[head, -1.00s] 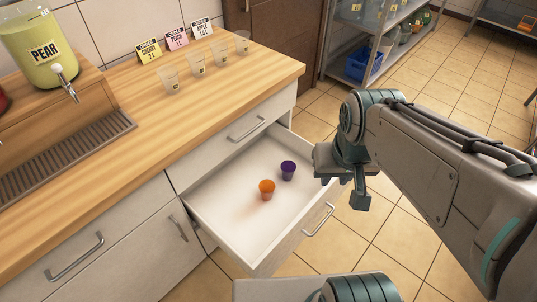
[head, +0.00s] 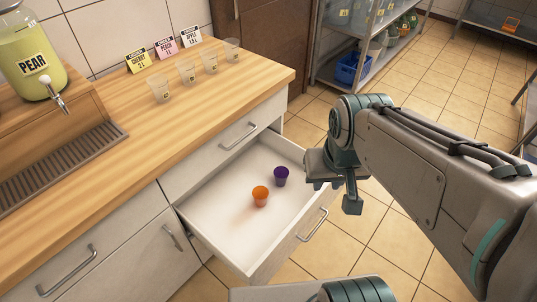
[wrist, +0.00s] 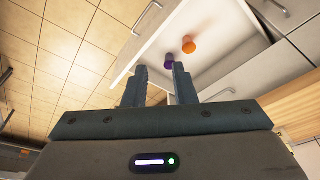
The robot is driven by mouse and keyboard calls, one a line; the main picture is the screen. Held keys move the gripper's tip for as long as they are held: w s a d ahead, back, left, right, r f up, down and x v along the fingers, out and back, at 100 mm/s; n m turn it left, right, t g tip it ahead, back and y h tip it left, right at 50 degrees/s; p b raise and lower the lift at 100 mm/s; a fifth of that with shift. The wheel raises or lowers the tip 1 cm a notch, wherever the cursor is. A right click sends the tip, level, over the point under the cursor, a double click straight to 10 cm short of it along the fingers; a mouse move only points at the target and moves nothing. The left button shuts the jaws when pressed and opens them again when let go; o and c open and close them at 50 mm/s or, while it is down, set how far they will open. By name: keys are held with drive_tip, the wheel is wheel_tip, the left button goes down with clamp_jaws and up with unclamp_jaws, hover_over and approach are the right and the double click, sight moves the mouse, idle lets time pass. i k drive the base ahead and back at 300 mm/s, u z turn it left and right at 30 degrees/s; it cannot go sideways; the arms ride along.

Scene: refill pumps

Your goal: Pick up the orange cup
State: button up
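The orange cup (head: 260,196) stands in the open white drawer (head: 222,240), near its middle. A purple cup (head: 281,176) stands close behind it, to the right. In the wrist view the orange cup (wrist: 189,45) and the purple cup (wrist: 169,60) appear beyond my fingertips. My gripper (wrist: 160,72) is open and empty, its two fingers apart. In the head view my gripper (head: 335,190) is by the right side of the drawer, apart from both cups; its fingers are partly hidden there.
The wooden counter (head: 190,125) above holds several clear cups, label cards and a pear dispenser (head: 32,65). A closed drawer front (head: 235,140) is above the open one.

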sight(258, 192)
drive_tip(key=z, duration=1.5)
drive_tip(key=i, duration=1.2)
drive_tip(key=u, duration=3)
